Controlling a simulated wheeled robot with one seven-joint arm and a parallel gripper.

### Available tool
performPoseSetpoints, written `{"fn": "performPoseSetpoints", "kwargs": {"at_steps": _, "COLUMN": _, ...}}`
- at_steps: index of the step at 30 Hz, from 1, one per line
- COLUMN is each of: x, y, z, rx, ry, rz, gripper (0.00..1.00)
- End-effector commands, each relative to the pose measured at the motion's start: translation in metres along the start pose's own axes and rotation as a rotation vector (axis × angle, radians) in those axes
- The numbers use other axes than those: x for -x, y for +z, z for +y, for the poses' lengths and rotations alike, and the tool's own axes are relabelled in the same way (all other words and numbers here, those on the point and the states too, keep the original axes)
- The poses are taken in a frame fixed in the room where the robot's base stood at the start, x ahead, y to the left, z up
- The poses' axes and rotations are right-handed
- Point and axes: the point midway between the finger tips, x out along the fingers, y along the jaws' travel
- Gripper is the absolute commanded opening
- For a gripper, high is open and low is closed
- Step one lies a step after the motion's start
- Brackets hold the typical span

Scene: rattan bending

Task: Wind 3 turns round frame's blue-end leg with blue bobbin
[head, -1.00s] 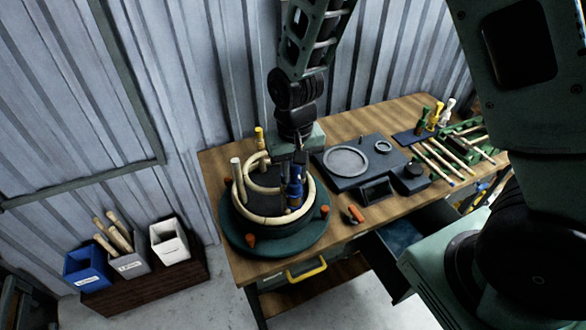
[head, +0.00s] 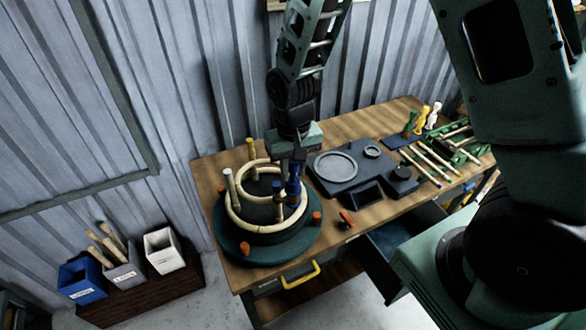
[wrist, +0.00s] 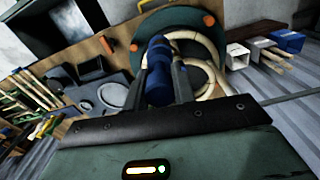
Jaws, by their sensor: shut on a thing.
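The rattan frame (head: 262,226) is a pale ring on a dark round stand (head: 255,250), with several upright legs. The blue-end leg (head: 278,200) stands inside the ring's right part. Yellow (head: 250,148) and pale (head: 231,185) leg ends show at the back and left. My gripper (head: 292,172) points down just right of the blue-end leg, shut on the blue bobbin (head: 294,190). The bobbin also shows between the fingers in the wrist view (wrist: 158,72). I cannot make out any strand or turns on the leg.
Orange pegs (head: 317,217) stand around the stand's rim. Right of it lie a dark fixture plate (head: 340,185), an orange-ended piece (head: 346,218) and several rattan sticks (head: 433,160). Green, yellow and white bobbins (head: 422,117) stand at the back right. A drawer (head: 385,255) is open in front.

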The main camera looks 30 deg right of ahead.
Motion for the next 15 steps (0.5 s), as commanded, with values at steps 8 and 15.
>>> {"fn": "performPoseSetpoints", "kwargs": {"at_steps": 8, "x": 0.031, "y": 0.000, "z": 0.000, "rx": 0.000, "ry": 0.000, "rz": 0.000, "gripper": 0.00}}
{"fn": "performPoseSetpoints", "kwargs": {"at_steps": 15, "x": 0.054, "y": 0.000, "z": 0.000, "rx": 0.000, "ry": 0.000, "rz": 0.000, "gripper": 0.00}}
